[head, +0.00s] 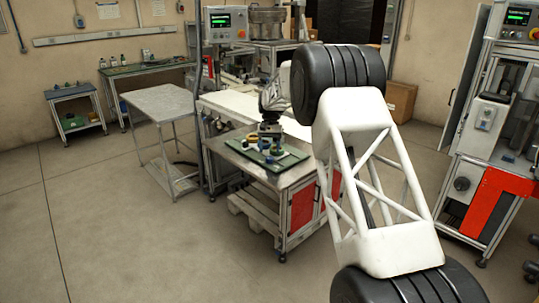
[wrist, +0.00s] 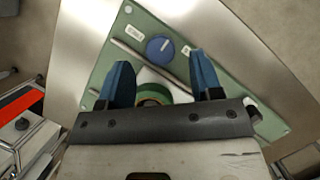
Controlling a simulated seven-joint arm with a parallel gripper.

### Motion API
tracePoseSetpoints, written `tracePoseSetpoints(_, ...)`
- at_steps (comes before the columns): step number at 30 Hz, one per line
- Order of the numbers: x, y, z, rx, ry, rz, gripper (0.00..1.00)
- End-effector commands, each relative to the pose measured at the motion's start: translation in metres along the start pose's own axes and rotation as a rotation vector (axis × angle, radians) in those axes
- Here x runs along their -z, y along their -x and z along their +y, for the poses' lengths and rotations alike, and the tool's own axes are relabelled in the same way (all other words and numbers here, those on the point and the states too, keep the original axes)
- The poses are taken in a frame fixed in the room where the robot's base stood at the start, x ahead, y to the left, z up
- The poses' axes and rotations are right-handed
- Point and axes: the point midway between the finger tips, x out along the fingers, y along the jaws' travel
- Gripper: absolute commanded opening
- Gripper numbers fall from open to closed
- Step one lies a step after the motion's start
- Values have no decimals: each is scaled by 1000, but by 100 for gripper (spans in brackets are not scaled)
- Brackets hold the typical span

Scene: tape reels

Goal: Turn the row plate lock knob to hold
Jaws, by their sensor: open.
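A round blue knob (wrist: 160,48) with a white pointer line sits on the green plate (wrist: 108,58) in the wrist view. A small white label (wrist: 133,32) lies to its left and another (wrist: 186,50) to its right; their words are too small to read. My gripper (wrist: 160,60) is open, with blue fingers spread wide and nothing between the tips. The knob shows just beyond the fingertips, apart from them. In the head view my gripper (head: 269,130) hangs over the green plate (head: 283,168) on the metal bench. I cannot tell the knob apart there.
A green ring-shaped reel (wrist: 153,93) shows between the finger bases, partly hidden by my gripper. A grey rod (wrist: 133,55) lies along the plate. Bare metal bench top (wrist: 225,30) surrounds the plate. A grey side table (head: 168,100) stands left of the bench.

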Motion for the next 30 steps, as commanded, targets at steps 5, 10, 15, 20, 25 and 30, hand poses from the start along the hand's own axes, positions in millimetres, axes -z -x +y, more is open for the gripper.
tracePoseSetpoints(5,0,24,0,0,0,2,59)
tracePoseSetpoints(10,1,39,0,0,0,1,59)
tracePoseSetpoints(15,0,44,0,0,0,0,59)
tracePoseSetpoints(20,0,45,0,0,0,0,59)
tracePoseSetpoints(25,0,45,0,0,0,1,59)
tracePoseSetpoints(30,-7,50,4,2,0,8,59)
